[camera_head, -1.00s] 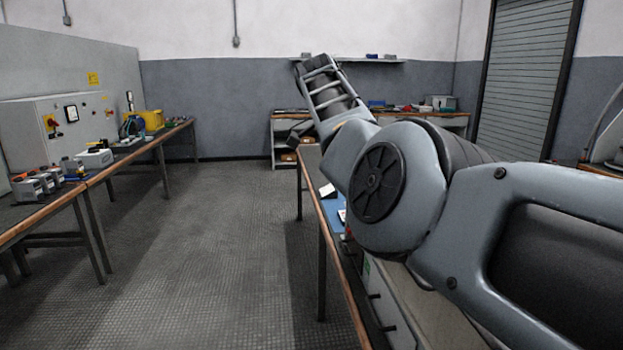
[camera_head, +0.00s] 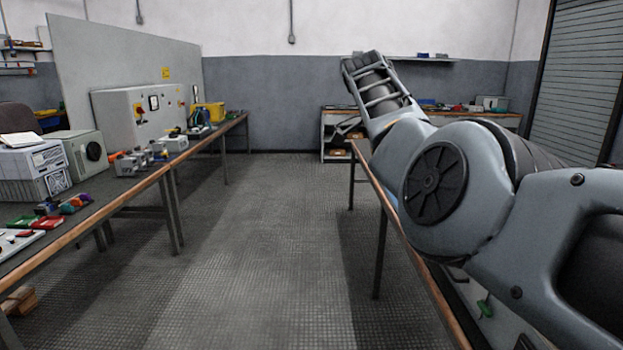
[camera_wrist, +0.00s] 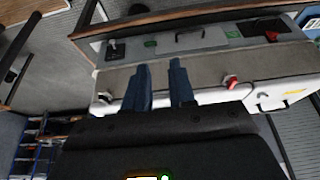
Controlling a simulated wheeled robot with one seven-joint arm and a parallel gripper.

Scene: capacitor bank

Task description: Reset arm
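My arm is bent across the right side of the head view, over the right-hand bench (camera_head: 425,285). In the wrist view my gripper (camera_wrist: 161,72) shows two dark blue fingers with a clear gap between them. Nothing is held in that gap. Beyond the fingertips is a pale cabinet or panel (camera_wrist: 190,65) with a red knob and a handle, seen at a tilt. The fingers look apart from it, though the exact distance is unclear. In the head view my gripper cannot be made out clearly.
A long left bench (camera_head: 150,180) carries a control box (camera_head: 135,115), a yellow device (camera_head: 210,112) and several small parts. A back bench (camera_head: 340,130) stands by the far wall. The aisle floor (camera_head: 265,230) between the benches is clear. A roller shutter (camera_head: 575,80) is at right.

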